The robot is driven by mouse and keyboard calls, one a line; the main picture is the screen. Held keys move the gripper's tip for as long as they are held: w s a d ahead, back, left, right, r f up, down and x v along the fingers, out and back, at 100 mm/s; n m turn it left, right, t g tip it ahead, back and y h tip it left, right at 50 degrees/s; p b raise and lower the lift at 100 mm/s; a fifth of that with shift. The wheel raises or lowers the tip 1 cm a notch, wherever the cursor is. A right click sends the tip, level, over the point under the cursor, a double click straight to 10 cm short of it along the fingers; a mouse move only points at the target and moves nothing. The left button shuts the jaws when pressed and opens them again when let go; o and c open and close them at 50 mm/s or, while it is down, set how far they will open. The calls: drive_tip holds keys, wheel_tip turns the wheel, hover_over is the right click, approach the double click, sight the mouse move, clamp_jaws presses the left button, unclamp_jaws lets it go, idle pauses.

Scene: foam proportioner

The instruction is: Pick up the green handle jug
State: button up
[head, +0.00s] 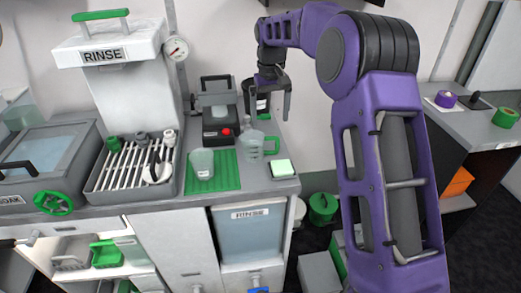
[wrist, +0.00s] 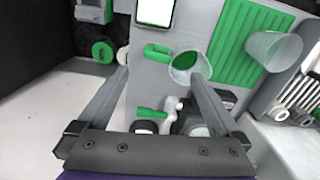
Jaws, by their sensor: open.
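The green handle jug (head: 249,147) is clear and stands upright on the grey counter, at the right edge of the green mat. Its green handle (head: 272,146) points right in the head view. In the wrist view the jug (wrist: 190,68) shows from above, just past the right fingertip, with its handle (wrist: 157,51) lying ahead of the gap between the fingers. My gripper (head: 269,112) is open and empty, fingers down, above the counter near the jug. The fingers also frame the wrist view (wrist: 160,80); contact with the jug is not evident.
A clear cup (head: 202,164) stands on the green ribbed mat (head: 227,178), left of the jug. A white-and-green pad (head: 281,168) lies right of it. A dark machine with a red button (head: 219,115) stands behind. A slatted drainer (head: 125,172) is left.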

hover_over(270, 152)
drive_tip(key=f, duration=0.5)
drive_tip(key=shift+w+a+f+b, duration=0.1)
drive_tip(key=shift+w+f+b, duration=0.2)
drive_tip(key=shift+w, duration=0.05)
drive_tip(key=shift+s+d+f+b, duration=0.15)
drive_tip(key=shift+f+b, duration=0.1)
drive_tip(key=shift+f, duration=1.15)
drive_tip(key=shift+s+d+f+b, duration=0.15)
drive_tip(key=shift+f+b, duration=0.1)
drive_tip(key=shift+f, duration=1.1)
drive_tip(key=shift+a, duration=0.1)
clamp_jaws()
